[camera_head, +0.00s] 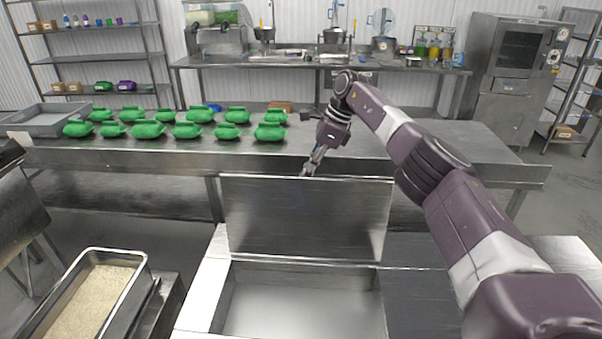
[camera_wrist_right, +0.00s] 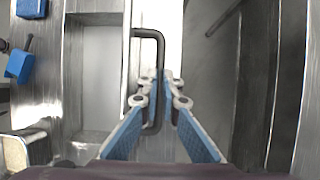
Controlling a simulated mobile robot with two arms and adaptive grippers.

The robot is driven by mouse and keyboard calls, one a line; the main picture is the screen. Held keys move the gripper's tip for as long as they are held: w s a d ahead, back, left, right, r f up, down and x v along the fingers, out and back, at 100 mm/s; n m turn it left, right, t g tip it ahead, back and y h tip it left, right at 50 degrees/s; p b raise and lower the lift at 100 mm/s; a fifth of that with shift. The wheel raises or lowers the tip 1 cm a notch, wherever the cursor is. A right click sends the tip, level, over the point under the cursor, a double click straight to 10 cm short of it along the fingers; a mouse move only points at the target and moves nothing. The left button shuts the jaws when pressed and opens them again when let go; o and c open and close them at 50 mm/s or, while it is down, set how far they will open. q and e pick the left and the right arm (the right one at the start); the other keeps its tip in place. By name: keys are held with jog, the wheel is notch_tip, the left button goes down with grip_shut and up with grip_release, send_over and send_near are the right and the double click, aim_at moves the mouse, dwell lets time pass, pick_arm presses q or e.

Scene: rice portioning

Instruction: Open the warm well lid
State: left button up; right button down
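The warm well (camera_head: 205,290) is a steel counter unit with a rectangular opening, and its empty-looking basin (camera_head: 305,305) shows in the head view. Its flat metal lid (camera_head: 300,225) stands about upright at the far edge of the opening. My right gripper (camera_head: 308,172) is at the lid's top edge, on the far side. In the right wrist view the gripper's blue fingers (camera_wrist_right: 162,78) close around the dark bar handle (camera_wrist_right: 157,45) of the lid. The basin (camera_wrist_right: 100,80) shows to the left there. My left gripper is not in view.
A steel pan of rice (camera_head: 95,295) stands to the left of the well. A steel table (camera_head: 400,140) behind holds several green containers (camera_head: 150,129) and a grey tray (camera_head: 50,119). The table's right part is clear. Blue-handled items (camera_wrist_right: 20,66) show in the wrist view.

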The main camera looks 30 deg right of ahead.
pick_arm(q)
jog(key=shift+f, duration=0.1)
pick_arm(e)
jog(key=shift+s+f+g, duration=0.15)
jog(key=shift+s+f, duration=0.1)
jog(key=shift+f, duration=0.4)
jog(key=shift+s+f+g, duration=0.15)
jog(key=shift+s+f, duration=0.1)
jog(key=shift+f, duration=0.4)
jog(key=c, duration=2.1)
grip_release()
jog(key=shift+w+f, duration=0.1)
jog(key=shift+w, duration=0.05)
jog(key=shift+o, duration=0.4)
jog(key=shift+w+f, duration=0.15)
jog(key=shift+w, duration=0.25)
jog(key=shift+w+f, duration=0.1)
jog(key=shift+w, duration=0.2)
jog(key=shift+s+r, duration=0.1)
jog(key=shift+r, duration=0.25)
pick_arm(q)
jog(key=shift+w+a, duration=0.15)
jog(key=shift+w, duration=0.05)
pick_arm(e)
jog(key=w+v, duration=0.1)
jog(key=v, duration=0.5)
jog(key=shift+s+d+r, duration=0.25)
jog(key=shift+s+r, duration=0.1)
jog(key=shift+s, duration=0.15)
jog(key=shift+r, duration=0.1)
